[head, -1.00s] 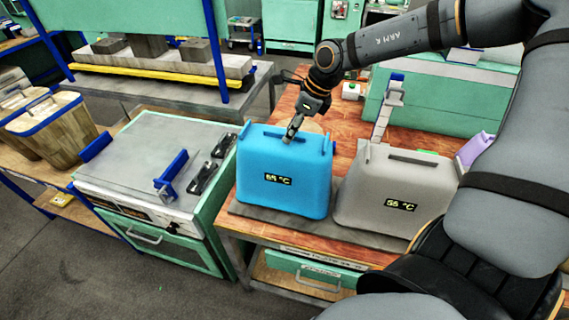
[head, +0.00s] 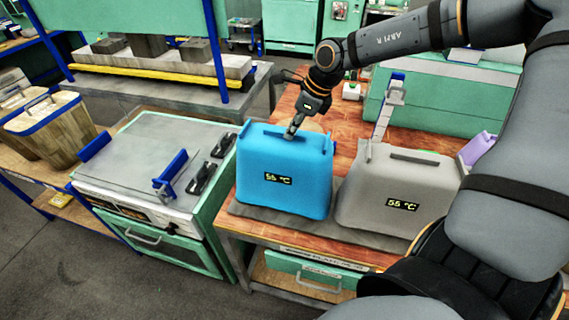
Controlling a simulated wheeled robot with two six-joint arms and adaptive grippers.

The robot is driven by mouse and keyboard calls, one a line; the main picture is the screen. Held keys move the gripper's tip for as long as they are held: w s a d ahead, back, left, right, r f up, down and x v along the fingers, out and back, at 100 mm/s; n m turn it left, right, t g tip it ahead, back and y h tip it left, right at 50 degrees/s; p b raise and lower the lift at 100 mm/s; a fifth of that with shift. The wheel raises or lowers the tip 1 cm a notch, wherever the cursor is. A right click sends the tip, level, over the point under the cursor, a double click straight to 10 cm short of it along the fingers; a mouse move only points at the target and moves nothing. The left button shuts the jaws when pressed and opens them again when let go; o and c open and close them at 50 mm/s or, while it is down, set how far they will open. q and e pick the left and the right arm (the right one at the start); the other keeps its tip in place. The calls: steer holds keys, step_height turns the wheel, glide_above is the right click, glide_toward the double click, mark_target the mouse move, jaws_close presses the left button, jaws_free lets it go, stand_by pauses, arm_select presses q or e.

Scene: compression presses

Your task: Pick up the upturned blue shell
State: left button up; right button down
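The blue shell (head: 284,185) stands upturned on a grey mat on the wooden bench, with a "55 °C" display on its front. My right gripper (head: 290,133) points down at the middle of its top, at the raised ridge there. The fingertips are small and partly hidden against the shell, so I cannot tell whether they are open or closed on it. My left gripper is not in view.
A grey shell (head: 395,195), also showing 55 °C, stands close to the right. A purple item (head: 478,149) lies beyond it. A grey-topped cabinet (head: 150,165) with blue and black clamps is at left. Wooden bins (head: 50,127) stand far left.

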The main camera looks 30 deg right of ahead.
stand_by(0.6)
steer(key=shift+r+p, duration=0.35)
steer(key=shift+p, duration=0.2)
steer(key=shift+w+r, duration=0.15)
steer(key=shift+r, duration=0.2)
step_height(320, 180, up, 9)
steer(key=b, duration=0.1)
steer(key=shift+b, duration=0.35)
